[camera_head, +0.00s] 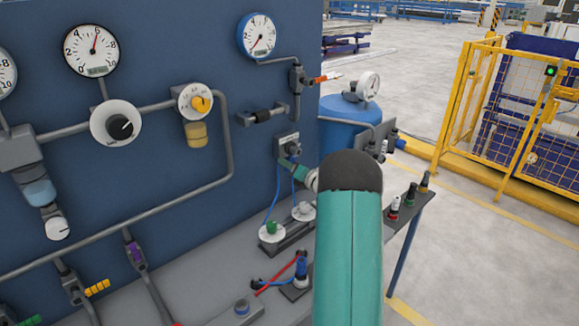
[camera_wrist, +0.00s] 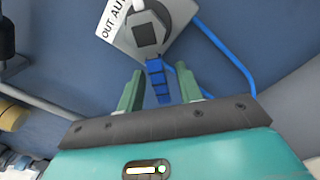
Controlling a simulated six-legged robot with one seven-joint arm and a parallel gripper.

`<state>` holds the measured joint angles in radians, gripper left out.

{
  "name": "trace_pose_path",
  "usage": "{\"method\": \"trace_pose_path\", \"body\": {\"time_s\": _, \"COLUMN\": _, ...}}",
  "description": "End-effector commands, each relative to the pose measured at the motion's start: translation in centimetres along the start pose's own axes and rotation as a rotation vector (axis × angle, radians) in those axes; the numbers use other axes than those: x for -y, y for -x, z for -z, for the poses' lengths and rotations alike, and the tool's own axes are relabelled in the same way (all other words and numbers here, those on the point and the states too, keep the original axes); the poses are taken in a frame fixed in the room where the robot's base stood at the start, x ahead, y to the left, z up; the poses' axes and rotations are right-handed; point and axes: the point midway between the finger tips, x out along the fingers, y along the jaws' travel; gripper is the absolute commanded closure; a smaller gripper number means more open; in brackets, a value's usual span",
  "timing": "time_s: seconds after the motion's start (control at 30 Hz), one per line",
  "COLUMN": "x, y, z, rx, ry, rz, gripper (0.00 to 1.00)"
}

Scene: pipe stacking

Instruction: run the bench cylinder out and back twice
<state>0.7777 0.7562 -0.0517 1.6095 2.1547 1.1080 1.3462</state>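A grey valve block (camera_head: 287,141) is on the blue panel. In the wrist view its square plate (camera_wrist: 150,35) carries a dark square centre and a label partly reading "OUT AU". A blue ribbed lever (camera_wrist: 158,82) hangs below the plate. My gripper (camera_wrist: 159,72) is open, with one green finger on each side of the lever and a visible gap to each. In the head view my gripper (camera_head: 291,168) is just below the valve block, largely hidden by my arm. Blue hoses (camera_head: 272,202) run down to a dark bench fitting (camera_head: 284,243) with white round parts; I cannot tell whether this is the cylinder.
The panel carries gauges (camera_head: 91,50), grey pipes (camera_head: 150,205) and a yellow knob valve (camera_head: 197,101). A blue tank (camera_head: 350,112) stands behind; a yellow fence (camera_head: 470,100) is at right.

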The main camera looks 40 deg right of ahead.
Motion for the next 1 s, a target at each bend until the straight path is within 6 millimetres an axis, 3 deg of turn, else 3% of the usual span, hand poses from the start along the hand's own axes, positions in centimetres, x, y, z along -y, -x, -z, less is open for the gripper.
{"method": "trace_pose_path", "body": {"time_s": 0.1, "x": 0.00, "y": 0.03, "z": 0.00, "rx": 0.000, "ry": 0.000, "rz": 0.000, "gripper": 0.65}}
{"method": "trace_pose_path", "body": {"time_s": 0.3, "x": 0.00, "y": 0.05, "z": 0.00, "rx": 0.000, "ry": 0.000, "rz": 0.000, "gripper": 1.00}}
{"method": "trace_pose_path", "body": {"time_s": 0.67, "x": 0.09, "y": 0.07, "z": 0.00, "rx": 0.000, "ry": 0.015, "rz": 0.000, "gripper": 1.00}}
{"method": "trace_pose_path", "body": {"time_s": 1.0, "x": 0.97, "y": 0.09, "z": -0.03, "rx": -0.001, "ry": 0.167, "rz": 0.000, "gripper": 1.00}}
